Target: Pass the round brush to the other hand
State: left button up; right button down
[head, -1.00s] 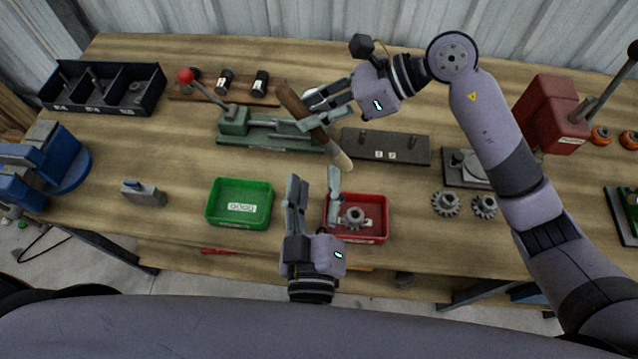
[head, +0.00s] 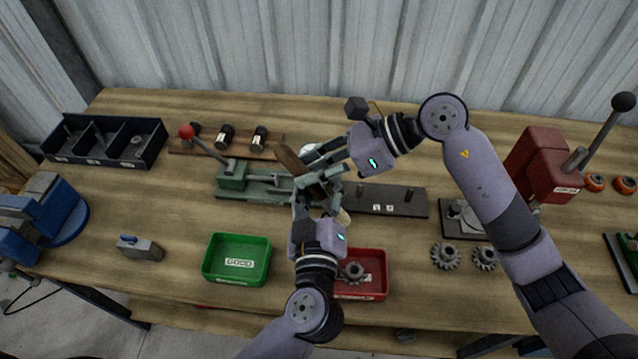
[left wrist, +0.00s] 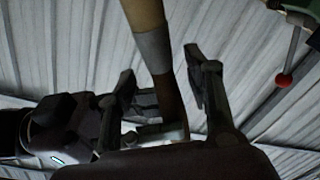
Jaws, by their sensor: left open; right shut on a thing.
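The round brush, with a brown handle (head: 291,160) and a pale tip (head: 344,216), is held slanted above the bench. My right gripper (head: 318,168) is shut on its middle from the upper right. My left gripper (head: 317,186) is open and comes up from below, its fingers close around the brush; the grippers overlap the brush's middle in the head view. In the left wrist view the brush (left wrist: 152,48) runs between the open left fingers (left wrist: 162,80), and my right gripper (left wrist: 150,135) shows behind. Whether the left fingers touch the brush cannot be told.
Below the grippers stand a green bin (head: 237,280) and a red bin (head: 375,292) holding a gear. A green fixture with a red-knobbed lever (head: 232,178) and a dark plate (head: 395,201) lie behind. A red press (head: 545,165) stands right.

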pick_arm(q)
jog(key=shift+c, duration=0.2)
jog(key=shift+d+r, duration=0.15)
grip_shut()
pick_arm(e)
jog(key=c, duration=1.3)
grip_release()
jog(key=shift+s, duration=0.1)
